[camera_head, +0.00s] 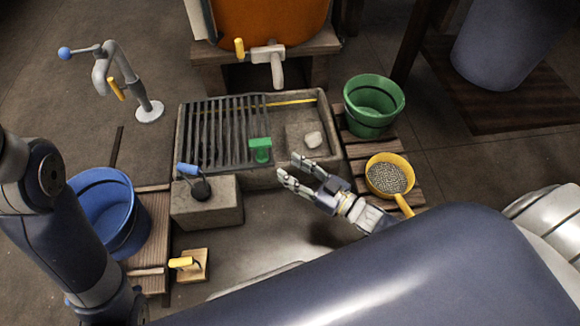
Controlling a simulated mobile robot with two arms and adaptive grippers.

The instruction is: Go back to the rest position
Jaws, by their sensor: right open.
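My right gripper (290,168) is open and empty in the head view. Its fingers point left, in front of the stone basin (330,150) and close to its near edge. A green piece (260,149) stands at the near edge of the basin's slatted grate (225,125), a little left of the fingertips and apart from them. A pale lump (313,139) lies in the basin's right part. My left arm comes in at the left edge, and its gripper is not in view.
A blue bucket (105,215) stands at the left. A stone block with a blue-handled item (188,170) is left of centre. A green bucket (374,105) and a yellow strainer (390,178) sit on wooden slats at the right. A hand pump (115,75) stands at the back left.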

